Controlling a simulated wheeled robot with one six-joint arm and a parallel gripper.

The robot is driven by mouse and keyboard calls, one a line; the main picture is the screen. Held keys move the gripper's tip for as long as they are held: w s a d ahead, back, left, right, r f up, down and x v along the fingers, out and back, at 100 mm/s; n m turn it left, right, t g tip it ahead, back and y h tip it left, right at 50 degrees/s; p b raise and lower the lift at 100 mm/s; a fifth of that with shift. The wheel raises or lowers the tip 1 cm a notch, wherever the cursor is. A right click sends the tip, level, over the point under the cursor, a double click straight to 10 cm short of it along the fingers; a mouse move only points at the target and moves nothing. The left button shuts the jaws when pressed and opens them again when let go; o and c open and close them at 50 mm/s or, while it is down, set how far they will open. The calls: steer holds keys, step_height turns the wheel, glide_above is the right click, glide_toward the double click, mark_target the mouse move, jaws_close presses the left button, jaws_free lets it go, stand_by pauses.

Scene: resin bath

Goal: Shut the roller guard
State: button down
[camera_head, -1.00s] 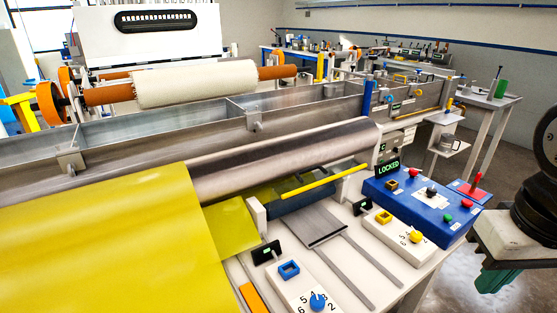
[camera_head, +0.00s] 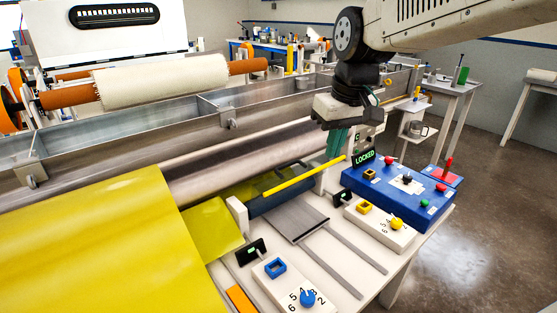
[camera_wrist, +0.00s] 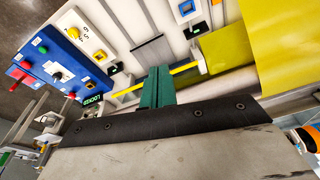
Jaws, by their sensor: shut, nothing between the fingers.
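The metal roller (camera_head: 240,165) runs across the bath's front, with the yellow film sheet (camera_head: 90,250) to its left. A yellow bar (camera_head: 300,177), which looks like the handle of the roller guard, slants up to the right over a dark blue part in front of the roller. My gripper (camera_head: 338,146) points down near the bar's right end, its green fingers shut and empty. In the wrist view my gripper (camera_wrist: 157,85) lies across the line of the yellow bar (camera_wrist: 186,69). I cannot tell whether they touch.
White dial panels (camera_head: 378,222) and a grey plate on rails (camera_head: 297,222) lie on the tabletop. Floor is clear at right.

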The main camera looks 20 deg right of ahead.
steer(key=w+a+f+n, duration=0.1)
steer(key=w+f, duration=0.1)
steer(key=w, duration=0.6)
steer(key=w+a+f, duration=0.1)
steer(key=w, duration=0.8)
steer(key=n+t, duration=0.1)
steer(key=n, duration=0.1)
glide_toward(273, 155)
steer(key=shift+y, duration=0.4)
steer(key=f, duration=0.5)
steer(key=a+f, duration=0.1)
steer(key=f, duration=0.1)
steer(key=shift+f, duration=0.35)
steer(key=s, duration=0.2)
steer(key=s+d, duration=0.1)
steer(key=shift+s+d, duration=0.2)
steer(key=shift+s, duration=0.2)
steer(key=shift+a, duration=0.1)
